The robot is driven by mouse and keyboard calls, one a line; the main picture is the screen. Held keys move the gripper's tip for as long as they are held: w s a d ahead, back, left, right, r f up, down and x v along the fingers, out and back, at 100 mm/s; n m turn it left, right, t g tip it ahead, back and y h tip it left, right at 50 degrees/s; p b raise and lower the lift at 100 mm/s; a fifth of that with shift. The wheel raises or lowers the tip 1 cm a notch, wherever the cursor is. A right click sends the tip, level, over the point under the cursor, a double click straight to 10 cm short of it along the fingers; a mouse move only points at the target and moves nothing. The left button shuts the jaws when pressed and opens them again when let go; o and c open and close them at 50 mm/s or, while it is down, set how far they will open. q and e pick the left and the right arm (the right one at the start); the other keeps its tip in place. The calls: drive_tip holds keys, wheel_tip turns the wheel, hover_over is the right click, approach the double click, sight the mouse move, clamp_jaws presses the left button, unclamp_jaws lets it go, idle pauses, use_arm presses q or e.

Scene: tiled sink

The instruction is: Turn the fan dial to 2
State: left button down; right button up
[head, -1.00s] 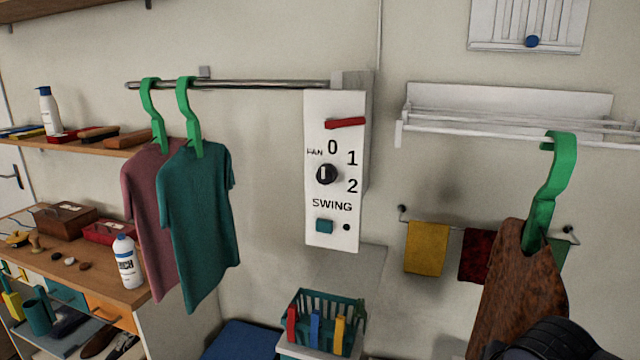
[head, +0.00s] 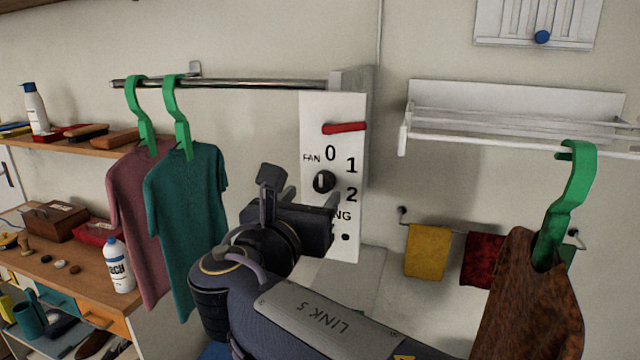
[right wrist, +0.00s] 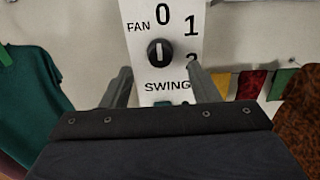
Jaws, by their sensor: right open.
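The white control panel (head: 333,111) hangs on the wall in the middle of the head view. Its black fan dial (head: 324,181) is round with a white mark that points up, towards the 0. The numbers 0, 1 and 2 run around the dial's upper right. In the right wrist view the fan dial (right wrist: 160,52) shows just beyond and between my fingertips. My right gripper (head: 300,190) is open and empty in front of the panel, below the dial and apart from it. It hides part of the SWING label and the button in the head view. My left gripper is not in view.
A red lever (head: 345,128) sticks out above the numbers. Green and mauve shirts (head: 188,210) hang from a rail left of the panel. A white rack (head: 515,105), small towels (head: 427,250) and a brown garment (head: 528,300) are to the right.

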sight(321, 186)
drive_tip(key=p+x, duration=0.1)
drive_tip(key=x, duration=0.4)
drive_tip(key=shift+w, duration=0.1)
drive_tip(key=c, duration=1)
